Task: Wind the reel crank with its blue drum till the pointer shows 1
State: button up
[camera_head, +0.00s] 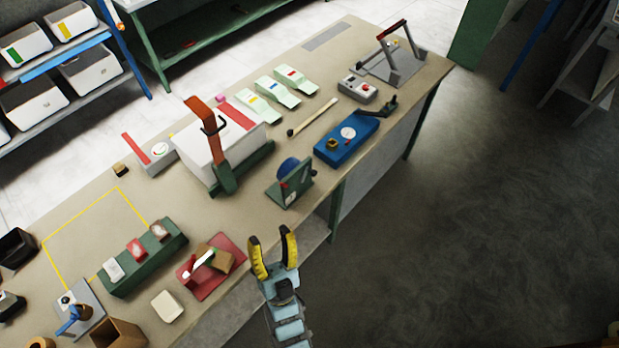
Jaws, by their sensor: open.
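The reel crank (293,184) is a small dark green stand near the table's front edge. Its blue drum (288,166) shows at the upper back of the stand. A small red part sits by the drum, and a small white label (291,198) is low on the front. The pointer and the number it shows are too small to read. My gripper (272,238) has yellow and black fingers spread apart, with nothing between them. It is below and a little left of the reel crank in the picture, apart from it, by the table's front edge.
A white box with an orange lever (207,130) stands behind the reel crank. A blue box (347,140) with a dial is to its right. A red mat (229,250) with a brown block and a green rack (150,262) lie left. Bare floor is at right.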

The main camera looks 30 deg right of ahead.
jog(key=w+d+f+m+g+h+b, duration=0.25)
jog(key=w+d+f+m+g, duration=0.3)
jog(key=d+f, duration=0.3)
jog(key=m+g+y+b, duration=0.5)
jog(key=m+y+b, duration=0.9)
jog(key=m+y, duration=0.5)
send_near(314, 174)
jog(key=shift+n+y, duration=0.45)
jog(key=x, duration=0.3)
jog(key=b+x, duration=0.1)
jog(key=x, duration=0.3)
jog(key=d+f+x, duration=0.1)
jog(key=x, duration=0.2)
jog(key=shift+w+f+b, duration=0.15)
jog(key=shift+w+b, duration=0.15)
jog(key=shift+w, duration=0.15)
